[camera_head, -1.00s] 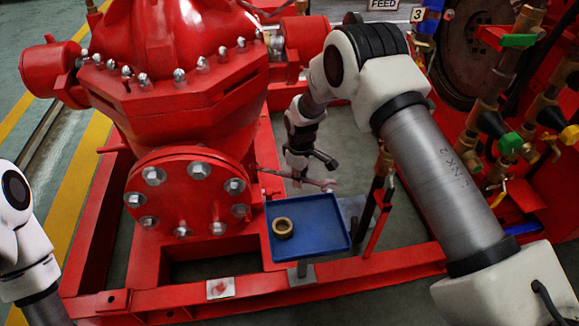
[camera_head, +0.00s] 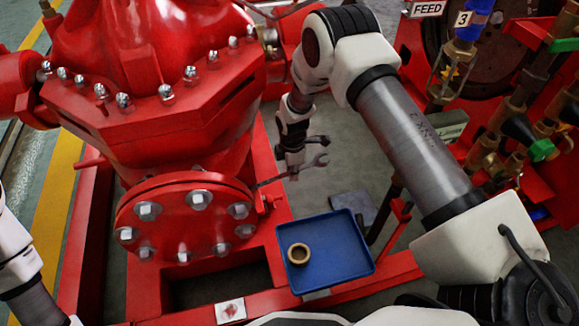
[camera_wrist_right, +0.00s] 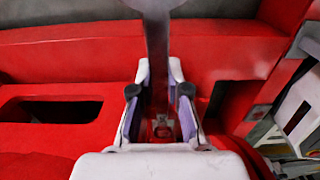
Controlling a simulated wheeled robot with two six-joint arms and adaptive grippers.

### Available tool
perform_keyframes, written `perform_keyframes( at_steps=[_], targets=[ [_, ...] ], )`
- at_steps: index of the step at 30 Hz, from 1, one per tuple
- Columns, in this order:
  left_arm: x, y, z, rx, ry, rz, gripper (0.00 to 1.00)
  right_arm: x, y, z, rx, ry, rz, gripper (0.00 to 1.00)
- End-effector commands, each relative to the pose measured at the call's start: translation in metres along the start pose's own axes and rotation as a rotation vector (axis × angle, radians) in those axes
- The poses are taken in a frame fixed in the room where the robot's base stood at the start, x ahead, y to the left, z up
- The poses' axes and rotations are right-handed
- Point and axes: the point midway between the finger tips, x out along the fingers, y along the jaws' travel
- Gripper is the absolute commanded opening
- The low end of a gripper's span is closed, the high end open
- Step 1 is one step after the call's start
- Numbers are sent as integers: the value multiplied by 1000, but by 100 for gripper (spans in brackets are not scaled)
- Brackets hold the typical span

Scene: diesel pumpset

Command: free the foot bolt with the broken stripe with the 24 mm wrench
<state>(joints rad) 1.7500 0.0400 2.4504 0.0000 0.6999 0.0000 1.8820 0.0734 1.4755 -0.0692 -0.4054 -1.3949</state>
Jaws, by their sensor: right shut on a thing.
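My right gripper (camera_head: 291,172) is shut on a grey open-ended wrench (camera_head: 319,161), beside the red pump's flange. One end of the wrench points left toward the flange's right edge; its open jaw points right. In the right wrist view the wrench (camera_wrist_right: 158,50) runs up from between the fingers (camera_wrist_right: 159,105). A small bolt-like part (camera_wrist_right: 162,128) shows low between them. In the head view a pale patch with a reddish mark (camera_head: 230,311) sits on the red base frame. I cannot make out a broken stripe on any foot bolt. My left gripper is out of view.
A blue tray (camera_head: 335,268) with a brass ring (camera_head: 298,254) stands right of the flange (camera_head: 185,215). Brass valves and pipes (camera_head: 490,150) crowd the right side. Grey floor (camera_head: 345,150) is open behind the tray.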

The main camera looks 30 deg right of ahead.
Motion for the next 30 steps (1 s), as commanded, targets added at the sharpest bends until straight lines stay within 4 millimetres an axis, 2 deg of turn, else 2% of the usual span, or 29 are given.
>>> perform_keyframes(
  at_steps=[6, 16, 18, 30],
  targets=[
    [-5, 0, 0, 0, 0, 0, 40, 0, 0, 3, 2, 1, -2, 0],
    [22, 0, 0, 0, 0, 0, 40, 47, 0, 2, 3, 1, -2, 0],
    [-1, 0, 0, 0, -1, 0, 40, 34, -11, 1, 60, 0, -5, 0],
    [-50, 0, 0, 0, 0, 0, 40, 35, -67, -12, 421, -1, -6, 0]
  ],
)
